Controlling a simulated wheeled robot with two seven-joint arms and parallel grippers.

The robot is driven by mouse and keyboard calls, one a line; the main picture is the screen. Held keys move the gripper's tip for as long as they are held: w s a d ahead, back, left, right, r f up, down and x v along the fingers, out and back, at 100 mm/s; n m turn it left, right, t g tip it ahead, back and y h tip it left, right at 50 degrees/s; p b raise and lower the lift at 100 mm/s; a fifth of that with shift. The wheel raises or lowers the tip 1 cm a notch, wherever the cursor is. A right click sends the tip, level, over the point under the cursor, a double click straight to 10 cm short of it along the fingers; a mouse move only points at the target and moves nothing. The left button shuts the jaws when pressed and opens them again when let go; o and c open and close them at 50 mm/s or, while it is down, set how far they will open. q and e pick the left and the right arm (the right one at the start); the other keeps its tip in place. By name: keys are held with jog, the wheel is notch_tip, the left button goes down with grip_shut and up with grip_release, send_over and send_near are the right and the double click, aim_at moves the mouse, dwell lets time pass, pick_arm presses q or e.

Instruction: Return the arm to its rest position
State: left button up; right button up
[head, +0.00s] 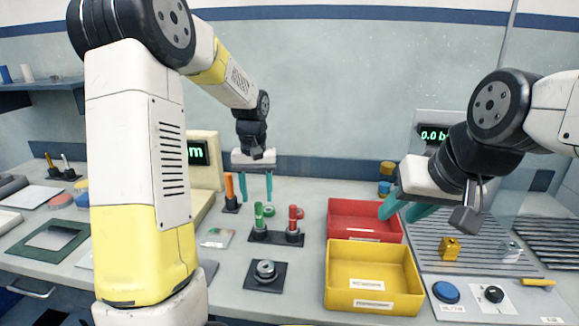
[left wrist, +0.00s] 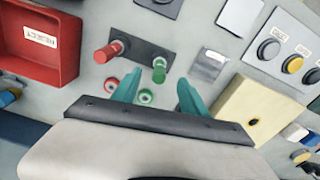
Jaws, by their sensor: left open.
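My left gripper (head: 256,186) hangs open and empty over the back of the table, its teal fingers pointing down. In the left wrist view its two fingers (left wrist: 160,92) are spread apart with nothing between them. Just ahead of them is a dark rack holding a green-handled piece (left wrist: 159,70) and a red-handled piece (left wrist: 108,52). In the head view this rack (head: 276,236) stands in front of the gripper. My right gripper (head: 405,205) is at the right, its teal fingers apart over the red bin's right edge, and I see nothing held in it.
A red bin (head: 338,231) and a yellow bin (head: 372,307) stand right of the rack. An orange-handled piece (head: 229,188) stands left of my left gripper. A grooved panel with a gold block (head: 449,249) lies at the right. A dark square base (head: 265,276) sits in front.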

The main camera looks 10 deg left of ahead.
pick_arm(q)
jog(key=s+r+t, duration=0.2)
jog(key=s+r, duration=0.2)
jog(key=s, duration=0.3)
jog(key=s+d+r+m+t+h, duration=0.1)
jog(key=s+r, duration=0.3)
jog(key=s, duration=0.4)
jog(key=s+d+r+t+h, duration=0.1)
jog(key=s+r, duration=0.3)
jog(key=s, duration=0.4)
jog(key=shift+s+r+m+t, duration=0.2)
jog(key=shift+r+m+t, duration=0.2)
jog(key=shift+t, duration=0.5)
